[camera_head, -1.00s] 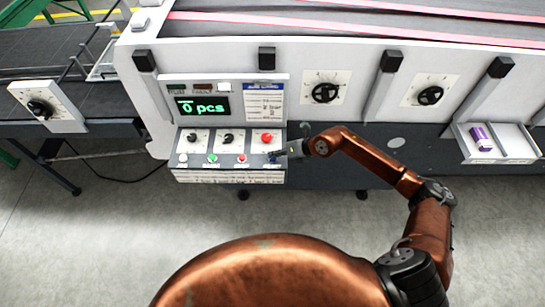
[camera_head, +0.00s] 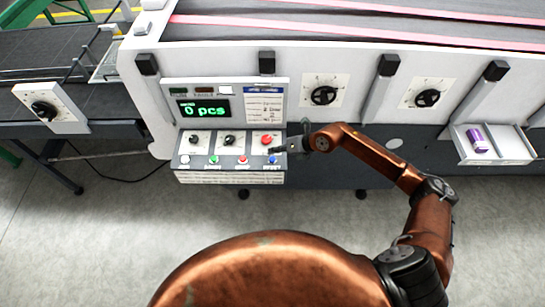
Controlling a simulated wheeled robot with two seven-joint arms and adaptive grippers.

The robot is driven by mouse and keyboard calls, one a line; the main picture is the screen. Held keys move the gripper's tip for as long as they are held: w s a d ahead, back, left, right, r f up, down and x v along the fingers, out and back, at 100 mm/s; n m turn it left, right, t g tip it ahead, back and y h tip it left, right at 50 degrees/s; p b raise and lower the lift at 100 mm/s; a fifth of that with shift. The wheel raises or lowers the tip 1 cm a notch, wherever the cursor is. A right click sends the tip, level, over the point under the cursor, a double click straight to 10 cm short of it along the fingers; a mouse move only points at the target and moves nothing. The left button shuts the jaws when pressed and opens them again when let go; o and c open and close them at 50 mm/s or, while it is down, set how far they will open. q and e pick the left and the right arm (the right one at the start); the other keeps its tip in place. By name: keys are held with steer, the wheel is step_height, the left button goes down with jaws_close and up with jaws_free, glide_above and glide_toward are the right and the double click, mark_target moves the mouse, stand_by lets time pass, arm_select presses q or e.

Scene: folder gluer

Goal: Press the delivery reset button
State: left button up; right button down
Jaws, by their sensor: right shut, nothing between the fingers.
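The control panel (camera_head: 198,174) on the machine front carries a row of small buttons along its lower edge. They are a white one (camera_head: 185,160), a green one (camera_head: 214,160), a red one (camera_head: 243,160) and a blue one (camera_head: 273,159) at the right end. The small labels under them are hard to read. My right gripper (camera_head: 275,150) is shut and empty, its tip just above the blue button and below the larger red knob (camera_head: 267,140). I cannot tell whether it touches the panel. My left gripper is not in view.
A green display (camera_head: 203,109) reads 0 pcs above the knobs. Two black handwheels (camera_head: 324,95) (camera_head: 428,98) sit on the machine to the right. An open tray (camera_head: 512,158) holding a purple item (camera_head: 477,140) sticks out at far right.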

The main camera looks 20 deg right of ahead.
mark_target(274, 159)
steer(key=shift+r+p, duration=0.9)
steer(key=shift+r, duration=0.65)
steer(key=shift+f, duration=0.1)
